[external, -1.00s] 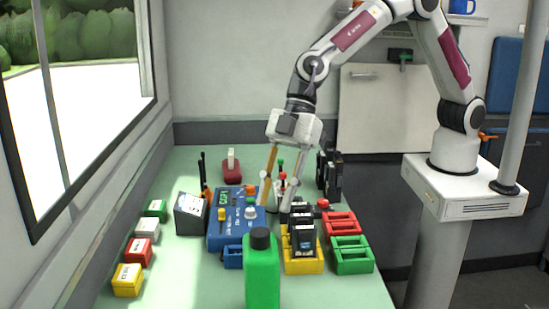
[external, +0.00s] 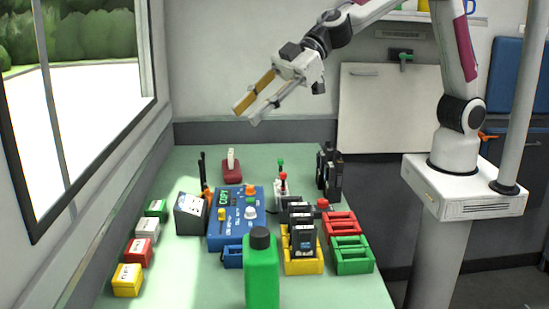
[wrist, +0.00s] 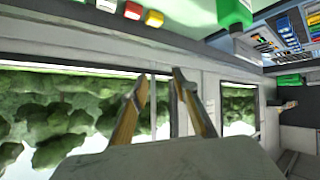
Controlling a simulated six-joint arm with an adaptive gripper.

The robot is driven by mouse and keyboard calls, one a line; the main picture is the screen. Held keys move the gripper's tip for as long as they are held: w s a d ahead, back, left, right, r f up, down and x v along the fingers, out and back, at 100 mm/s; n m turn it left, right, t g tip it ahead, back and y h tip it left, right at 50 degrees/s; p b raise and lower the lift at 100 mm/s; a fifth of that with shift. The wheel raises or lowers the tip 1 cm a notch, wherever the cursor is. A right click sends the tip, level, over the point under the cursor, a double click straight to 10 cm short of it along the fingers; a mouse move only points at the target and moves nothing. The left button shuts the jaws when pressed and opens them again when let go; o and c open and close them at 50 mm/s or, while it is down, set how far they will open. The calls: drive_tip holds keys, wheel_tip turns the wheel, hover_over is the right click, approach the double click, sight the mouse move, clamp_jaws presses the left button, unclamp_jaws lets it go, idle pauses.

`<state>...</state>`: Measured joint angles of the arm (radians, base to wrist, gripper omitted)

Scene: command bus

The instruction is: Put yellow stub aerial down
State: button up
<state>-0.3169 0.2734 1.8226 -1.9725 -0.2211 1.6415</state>
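My gripper (external: 246,115) is raised high above the back of the green bench, tilted down and to the left. Its two fingers are apart, and I see nothing between them; the wrist view shows the fingertips (wrist: 162,76) with a gap between. A small white stand (external: 281,188) with red-topped and green-topped pieces is right of the blue unit.
A green bottle (external: 262,275) stands in front. Yellow (external: 303,267), red (external: 341,222) and green (external: 352,255) crates are at the right. Dark radios stand in and behind the yellow crate. Small coloured boxes (external: 127,279) line the left edge.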

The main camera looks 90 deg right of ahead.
drive_tip(key=d+r+m+t+h, duration=0.2)
drive_tip(key=d+r+t, duration=0.1)
drive_tip(key=d+r, duration=0.4)
drive_tip(key=s+d+r+m+h, duration=0.1)
drive_tip(key=s+d+m+h, duration=0.2)
drive_tip(key=s+d, duration=0.45)
drive_tip(key=s+d+r+m+h, duration=0.25)
drive_tip(key=s+d, duration=0.25)
drive_tip(key=d, duration=0.6)
drive_tip(key=s+d+f+m+g+h, duration=0.1)
drive_tip(key=s+d+f+g, duration=0.15)
drive_tip(key=s, duration=0.35)
drive_tip(key=s+d+f+m+g, duration=0.1)
drive_tip(key=s+d+f, duration=0.2)
drive_tip(key=s, duration=0.4)
drive_tip(key=s+a+f+g+y, duration=0.1)
drive_tip(key=s+a+f, duration=0.1)
drive_tip(key=s, duration=0.5)
drive_tip(key=s+a+f+g+y, duration=0.1)
drive_tip(key=s+a+f+g, duration=0.1)
drive_tip(key=s+f, duration=0.3)
drive_tip(key=shift+s+a+f+n, duration=0.35)
drive_tip(key=shift+s+a, duration=0.2)
drive_tip(key=shift+s, duration=0.4)
drive_tip(key=shift+y, duration=0.25)
